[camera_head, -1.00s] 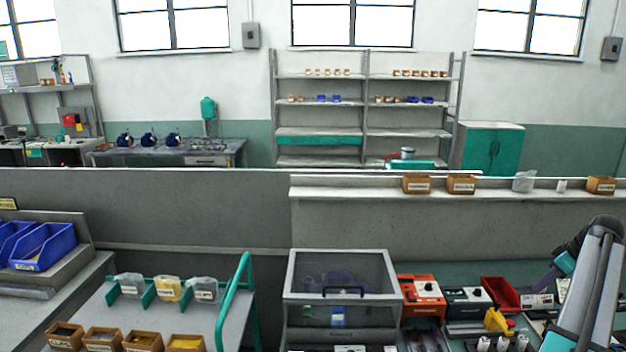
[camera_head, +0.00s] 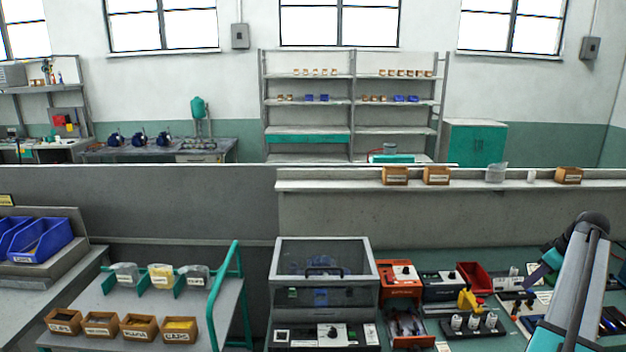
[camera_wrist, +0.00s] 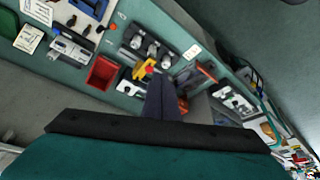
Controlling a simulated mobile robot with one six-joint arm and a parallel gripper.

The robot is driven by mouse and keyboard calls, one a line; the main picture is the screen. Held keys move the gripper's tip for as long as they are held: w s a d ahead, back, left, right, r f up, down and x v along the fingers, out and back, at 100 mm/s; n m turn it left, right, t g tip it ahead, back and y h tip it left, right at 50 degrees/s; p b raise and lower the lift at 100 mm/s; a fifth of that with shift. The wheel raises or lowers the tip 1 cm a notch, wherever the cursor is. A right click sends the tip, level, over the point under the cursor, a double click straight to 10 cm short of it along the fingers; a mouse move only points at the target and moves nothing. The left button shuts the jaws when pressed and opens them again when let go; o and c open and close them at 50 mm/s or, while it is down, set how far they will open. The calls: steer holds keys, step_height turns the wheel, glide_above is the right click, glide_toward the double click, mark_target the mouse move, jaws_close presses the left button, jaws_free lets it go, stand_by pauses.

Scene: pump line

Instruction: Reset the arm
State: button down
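My arm rises at the right of the head view, grey-white with teal parts and a dark elbow. It bends down to my gripper (camera_head: 534,283), whose dark purple fingers point down and left above the bench at the right. In the wrist view the fingers of my gripper (camera_wrist: 160,82) stand together in the middle, with no gap or held object visible, so it looks shut and empty. Behind the fingertips lie a yellow part (camera_wrist: 145,69) and a red bin (camera_wrist: 102,72). Whether the fingers touch anything cannot be told.
The green bench (camera_head: 440,260) holds a clear-lidded case (camera_head: 322,243), an orange device (camera_head: 399,275), a red bin (camera_head: 474,279) and a rack of white cylinders (camera_head: 473,325). A grey ledge (camera_head: 330,186) with small boxes runs behind. A cart (camera_head: 150,300) with bins stands left.

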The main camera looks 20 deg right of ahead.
steer(key=w+a+f+m+g, duration=0.1)
steer(key=w+a+f, duration=0.45)
steer(key=a, duration=0.55)
steer(key=w+a+f+g, duration=0.1)
steer(key=w+a+f, duration=0.3)
steer(key=a+f, duration=0.5)
steer(key=w+a+f+m, duration=0.1)
steer(key=w+a+f, duration=0.35)
steer(key=a, duration=0.85)
steer(key=s+a+f+g, duration=0.15)
steer(key=a+f, duration=0.25)
steer(key=a, duration=0.7)
steer(key=s+a+f, duration=0.3)
steer(key=a+f, duration=0.1)
steer(key=a, duration=0.7)
steer(key=s+a+f+g, duration=0.15)
steer(key=a+f, duration=0.35)
steer(key=a, duration=0.7)
steer(key=s+a+f+g+h+b, duration=0.1)
steer(key=s+f+g+b, duration=0.4)
steer(key=s+f+b, duration=0.7)
steer(key=s+r+x, duration=0.1)
steer(key=s+x, duration=0.1)
steer(key=x, duration=1)
steer(key=s+a+r+x, duration=0.1)
steer(key=s+x, duration=0.1)
steer(key=x, duration=1)
steer(key=shift+s+b, duration=0.3)
steer(key=shift+s, duration=0.2)
